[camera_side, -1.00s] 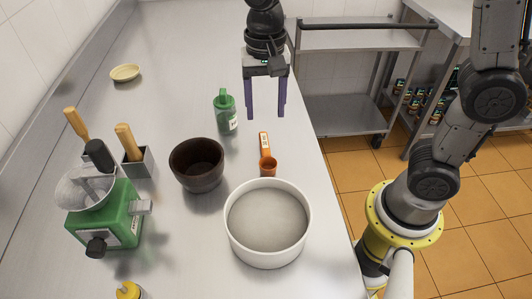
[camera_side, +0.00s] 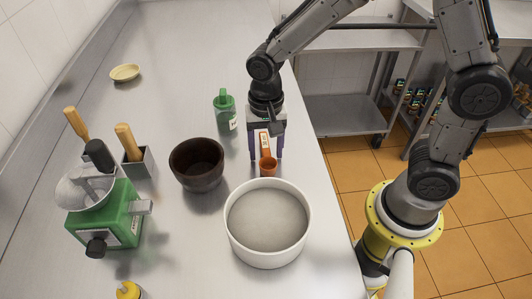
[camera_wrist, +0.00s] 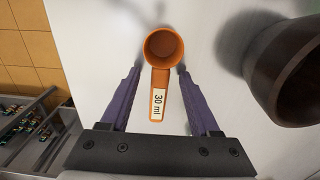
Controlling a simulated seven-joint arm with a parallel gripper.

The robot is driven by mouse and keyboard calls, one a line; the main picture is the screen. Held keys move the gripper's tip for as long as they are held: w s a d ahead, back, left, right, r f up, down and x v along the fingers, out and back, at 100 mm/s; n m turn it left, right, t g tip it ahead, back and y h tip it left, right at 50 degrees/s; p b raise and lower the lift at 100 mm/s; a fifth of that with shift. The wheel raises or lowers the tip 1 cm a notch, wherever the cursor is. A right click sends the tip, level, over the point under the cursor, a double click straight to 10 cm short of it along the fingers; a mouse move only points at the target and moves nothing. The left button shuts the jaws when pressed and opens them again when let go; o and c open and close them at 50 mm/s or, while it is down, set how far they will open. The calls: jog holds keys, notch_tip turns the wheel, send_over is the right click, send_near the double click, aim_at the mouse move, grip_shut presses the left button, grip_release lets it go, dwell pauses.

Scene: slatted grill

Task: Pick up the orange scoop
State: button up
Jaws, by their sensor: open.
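The orange scoop (camera_side: 268,166) lies on the steel counter just behind the white round pan. In the wrist view the scoop (camera_wrist: 159,88) shows its round cup at the top and its handle, with a white "30 ml" label, running down toward my gripper. My gripper (camera_wrist: 157,72) is open, with one purple finger on each side of the scoop and a gap to the handle on both sides. In the side view my gripper (camera_side: 266,156) is low over the scoop and partly hides its handle. I cannot tell whether the fingertips touch the counter.
The white pan (camera_side: 231,232) stands close in front. A dark brown bowl (camera_side: 186,180) is to the left, and it shows at the right in the wrist view (camera_wrist: 262,65). The counter's right edge is close.

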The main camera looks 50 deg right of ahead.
aim_at(266, 150)
grip_shut()
dwell(0.3)
dwell(0.3)
jog(key=shift+r, duration=0.5)
notch_tip(266, 150, up, 2)
jog(key=shift+r, duration=0.15)
jog(key=s+d+r, duration=0.3)
jog(key=s+r, duration=0.6)
jog(key=s, duration=0.4)
jog(key=shift+s+d+r, duration=0.25)
jog(key=shift+d+r, duration=0.05)
jog(key=shift+d, duration=0.05)
